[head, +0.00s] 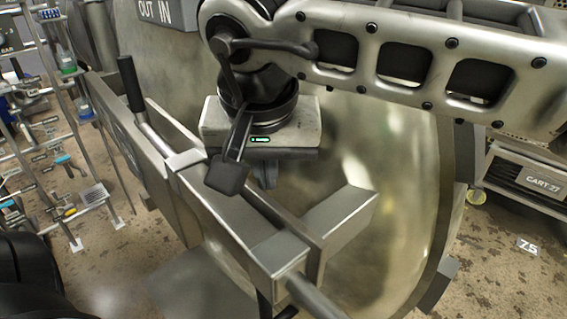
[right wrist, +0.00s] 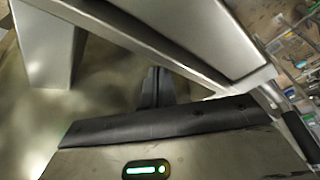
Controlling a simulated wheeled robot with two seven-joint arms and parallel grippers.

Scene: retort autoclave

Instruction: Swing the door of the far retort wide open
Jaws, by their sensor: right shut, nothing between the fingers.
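The retort's big round metal door (head: 395,180) fills the middle of the head view. A grey metal bar frame (head: 225,210) stands out from its face, with a black-gripped lever (head: 131,85) at its upper left and another rod (head: 312,296) at its lower end. My right gripper (head: 265,178) points down between the frame and the door face, shut and empty. In the right wrist view its fingers (right wrist: 157,85) are together beside the metal bar (right wrist: 150,40); I cannot tell whether they touch it. Much of the door's top is hidden behind my right arm. My left gripper is not in view.
A wire rack (head: 50,150) with bottles and small parts stands at the left. A cart labelled CART-27 (head: 530,180) is at the right, near a floor marker (head: 529,246). Stained floor (head: 495,270) is open at the lower right.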

